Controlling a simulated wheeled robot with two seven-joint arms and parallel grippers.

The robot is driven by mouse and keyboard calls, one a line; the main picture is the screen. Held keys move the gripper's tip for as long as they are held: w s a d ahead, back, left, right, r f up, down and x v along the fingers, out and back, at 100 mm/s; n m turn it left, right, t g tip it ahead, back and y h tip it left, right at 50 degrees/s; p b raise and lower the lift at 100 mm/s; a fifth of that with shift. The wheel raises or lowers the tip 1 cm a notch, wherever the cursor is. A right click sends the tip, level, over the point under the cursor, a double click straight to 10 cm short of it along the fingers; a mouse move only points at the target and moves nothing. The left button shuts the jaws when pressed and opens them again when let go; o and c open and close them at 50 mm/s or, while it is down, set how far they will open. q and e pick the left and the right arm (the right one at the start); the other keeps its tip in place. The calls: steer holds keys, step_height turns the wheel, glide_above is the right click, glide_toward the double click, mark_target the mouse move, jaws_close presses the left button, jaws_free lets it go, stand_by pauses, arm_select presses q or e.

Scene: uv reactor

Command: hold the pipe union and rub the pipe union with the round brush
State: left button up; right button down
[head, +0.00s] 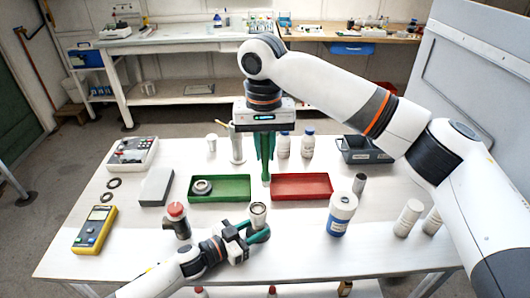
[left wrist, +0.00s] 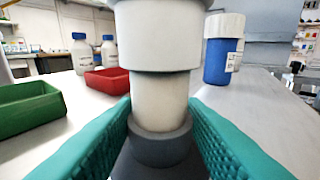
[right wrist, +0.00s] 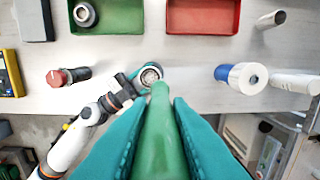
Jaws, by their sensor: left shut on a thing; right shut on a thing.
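The pipe union (head: 258,213) is a whitish-grey stepped cylinder with a darker lower collar. It stands upright in my left gripper (head: 257,236), low over the front of the white table. The left wrist view shows the pipe union (left wrist: 160,95) between both green fingers, which are shut on it. My right gripper (head: 266,150) points down above and behind the pipe union. In the right wrist view its fingers are shut on a green, tapering piece (right wrist: 160,120), apparently the round brush's handle. No bristles can be made out. The brush appears apart from the pipe union.
Behind the pipe union are a green tray (head: 220,199) with a grey ring part and a red tray (head: 300,197). A blue-and-white bottle (head: 341,214) stands to the right. A red-capped part (head: 177,218) stands to the left. The table front right of my left gripper is clear.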

stand_by(0.3)
arm_select(q)
steer(key=o, duration=0.8)
steer(key=v, duration=1.2)
